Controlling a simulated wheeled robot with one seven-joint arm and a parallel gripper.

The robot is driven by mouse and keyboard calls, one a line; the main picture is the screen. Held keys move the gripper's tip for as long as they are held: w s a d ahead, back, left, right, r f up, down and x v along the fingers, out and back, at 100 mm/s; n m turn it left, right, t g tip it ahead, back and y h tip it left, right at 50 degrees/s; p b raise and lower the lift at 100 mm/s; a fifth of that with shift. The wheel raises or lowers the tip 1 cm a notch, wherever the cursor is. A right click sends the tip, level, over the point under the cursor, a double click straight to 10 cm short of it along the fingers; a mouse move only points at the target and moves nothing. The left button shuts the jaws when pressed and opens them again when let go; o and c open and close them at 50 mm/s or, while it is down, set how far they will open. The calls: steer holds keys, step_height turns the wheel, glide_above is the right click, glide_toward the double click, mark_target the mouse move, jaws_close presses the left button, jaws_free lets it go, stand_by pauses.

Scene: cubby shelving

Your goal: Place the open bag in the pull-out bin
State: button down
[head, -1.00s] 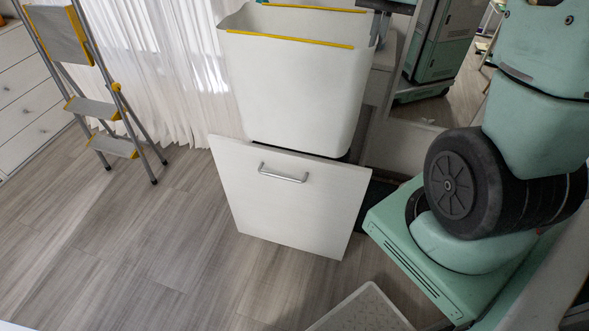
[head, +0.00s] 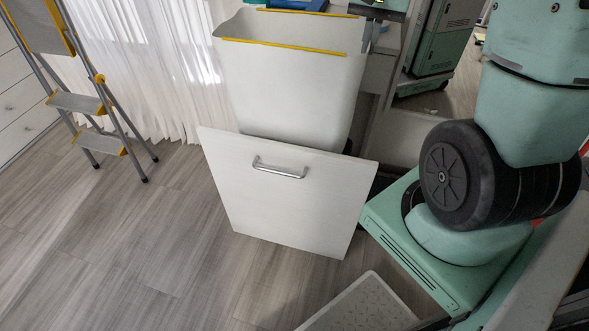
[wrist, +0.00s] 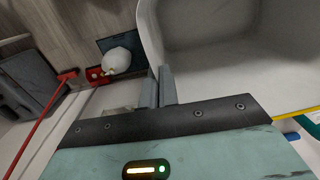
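A white open bag (head: 290,90) with yellow strips along its rim stands upright in the head view, behind the white front panel (head: 285,195) of the pull-out bin. The panel has a metal handle. The bag's base is hidden behind the panel, and I cannot tell whether it rests in the bin. My gripper (wrist: 158,88) is at the bag's right rim. Its two fingers are close together, one on each side of the bag's white wall (wrist: 150,35). In the head view only a part of it shows, at the top edge above the bag's right corner.
A step ladder (head: 95,105) stands at the left before white curtains. A pale perforated slab (head: 365,308) lies at the bottom centre. Another green cabinet-like unit (head: 435,45) stands at the back right. The floor left of the panel is clear.

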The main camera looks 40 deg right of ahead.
step_height(320, 180, down, 34)
steer(key=b, duration=1)
steer(key=c, duration=2)
jaws_free()
steer(key=shift+f, duration=0.1)
steer(key=o, duration=0.3)
